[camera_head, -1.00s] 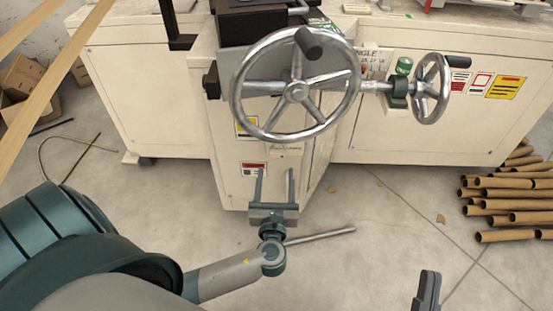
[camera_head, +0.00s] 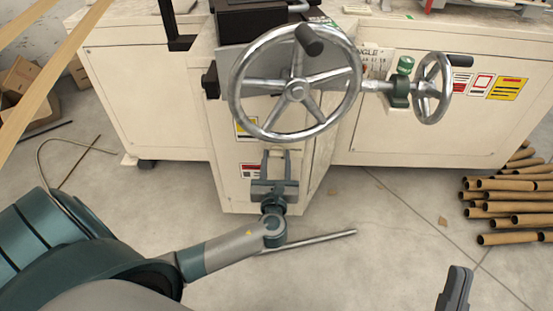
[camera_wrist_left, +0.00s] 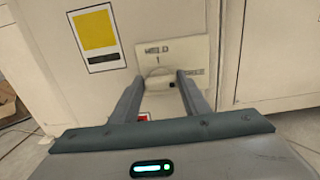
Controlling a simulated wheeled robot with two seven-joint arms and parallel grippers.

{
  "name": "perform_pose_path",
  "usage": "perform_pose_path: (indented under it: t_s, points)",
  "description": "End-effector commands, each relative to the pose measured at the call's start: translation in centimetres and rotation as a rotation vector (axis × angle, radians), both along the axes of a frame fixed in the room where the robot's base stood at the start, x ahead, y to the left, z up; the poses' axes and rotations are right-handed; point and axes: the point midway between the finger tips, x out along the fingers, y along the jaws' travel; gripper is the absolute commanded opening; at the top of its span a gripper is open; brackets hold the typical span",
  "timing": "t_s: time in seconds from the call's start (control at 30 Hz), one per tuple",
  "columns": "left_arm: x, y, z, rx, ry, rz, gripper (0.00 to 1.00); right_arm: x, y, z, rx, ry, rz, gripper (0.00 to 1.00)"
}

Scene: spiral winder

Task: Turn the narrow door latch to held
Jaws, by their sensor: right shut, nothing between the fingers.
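The narrow door latch is a small cream piece (camera_wrist_left: 159,82) on a cream plate (camera_wrist_left: 172,52) on the machine's narrow door (camera_wrist_left: 50,60). The plate reads HELD at the top and FREE at the lower right. My left gripper (camera_head: 277,155) is at the narrow front panel below the big handwheel. In the left wrist view its two fingers (camera_wrist_left: 160,80) stand apart, one on each side of the latch. I cannot tell whether they touch it. My right gripper (camera_head: 457,288) is shut and empty at the bottom right, far from the latch.
A large handwheel (camera_head: 297,92) overhangs the space just above my left gripper. A smaller handwheel (camera_head: 432,88) is to its right. A metal rod (camera_head: 318,240) lies on the floor behind my left wrist. Cardboard tubes (camera_head: 510,205) are piled at the right.

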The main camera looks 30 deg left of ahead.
Motion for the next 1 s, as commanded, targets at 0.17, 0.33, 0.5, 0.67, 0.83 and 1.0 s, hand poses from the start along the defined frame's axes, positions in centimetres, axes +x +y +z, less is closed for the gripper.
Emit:
perform_pose_path:
  t_s: [0.17, 0.33, 0.5, 0.67, 0.83, 1.0]
  points:
    - [0.0, 0.0, 0.0, 0.0, 0.0, 0.0, 0.17, 0.0, 0.0, 0.0, 0.0, 0.001, 0.0, 0.0]
    - [0.0, 0.0, 0.0, -0.006, -0.004, 0.0, 0.17, 0.0, 0.0, 0.0, -0.001, 0.002, 0.0, 0.0]
    - [0.0, 0.0, 0.0, -0.034, -0.021, 0.0, 0.17, 0.1, 0.1, -0.1, -0.003, 0.008, 0.002, 0.0]
    - [-0.1, 0.0, 0.0, -0.093, -0.056, 0.001, 0.17, 0.0, 0.3, -0.4, -0.009, 0.032, 0.005, 0.0]
    - [-0.1, 0.0, 0.0, -0.189, -0.114, 0.001, 0.17, -0.2, 0.6, -1.0, -0.015, 0.057, 0.012, 0.0]
    - [-0.1, 0.1, -0.1, -0.315, -0.191, 0.002, 0.17, -0.3, 0.8, -1.3, -0.02, 0.07, 0.019, 0.0]
